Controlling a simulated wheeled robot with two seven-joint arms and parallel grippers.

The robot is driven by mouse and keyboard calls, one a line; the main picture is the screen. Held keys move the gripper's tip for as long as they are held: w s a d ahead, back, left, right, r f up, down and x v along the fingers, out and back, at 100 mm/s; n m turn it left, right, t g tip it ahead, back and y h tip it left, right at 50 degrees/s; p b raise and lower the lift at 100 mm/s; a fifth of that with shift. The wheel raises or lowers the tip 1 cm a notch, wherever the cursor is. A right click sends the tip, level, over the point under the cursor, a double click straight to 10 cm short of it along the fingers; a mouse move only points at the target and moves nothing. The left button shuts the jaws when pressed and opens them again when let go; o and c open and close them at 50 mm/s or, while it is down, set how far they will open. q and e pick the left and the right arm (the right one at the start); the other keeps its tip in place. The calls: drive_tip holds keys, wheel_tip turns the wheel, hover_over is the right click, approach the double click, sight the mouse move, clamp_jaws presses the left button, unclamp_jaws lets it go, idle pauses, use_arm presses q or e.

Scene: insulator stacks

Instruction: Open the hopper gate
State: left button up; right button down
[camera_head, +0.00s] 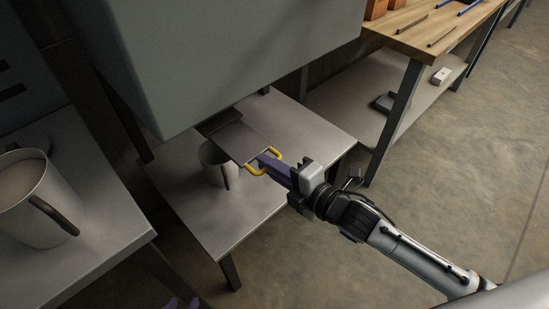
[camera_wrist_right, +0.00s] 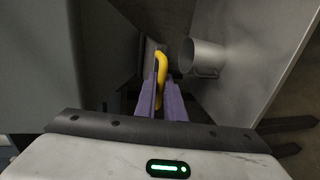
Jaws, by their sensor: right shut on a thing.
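The hopper (camera_head: 220,60) is a large grey box at the top of the head view. Its gate (camera_head: 238,138) is a flat dark plate sticking out from under the hopper, with a yellow handle (camera_head: 256,170) on its front edge. My right gripper (camera_head: 268,160) is shut on the yellow handle, which also shows between the purple fingers in the right wrist view (camera_wrist_right: 161,68). A metal cup (camera_head: 222,172) stands below the plate, partly hidden by it. Only the purple fingertips of my left gripper (camera_head: 182,303) show at the bottom edge, with a gap between them.
The cup stands on a grey metal table (camera_head: 225,220) under the hopper. A large metal mug (camera_head: 35,205) stands on another grey table (camera_head: 90,255) at left. A wooden-topped bench (camera_head: 420,30) with tools is at upper right. The floor at right is clear.

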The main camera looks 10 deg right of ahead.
drive_tip(key=c, duration=1.8)
unclamp_jaws()
drive_tip(key=shift+c, duration=0.2)
drive_tip(key=p+v, duration=0.1)
drive_tip(key=v, duration=0.9)
drive_tip(key=shift+s+d, duration=0.1)
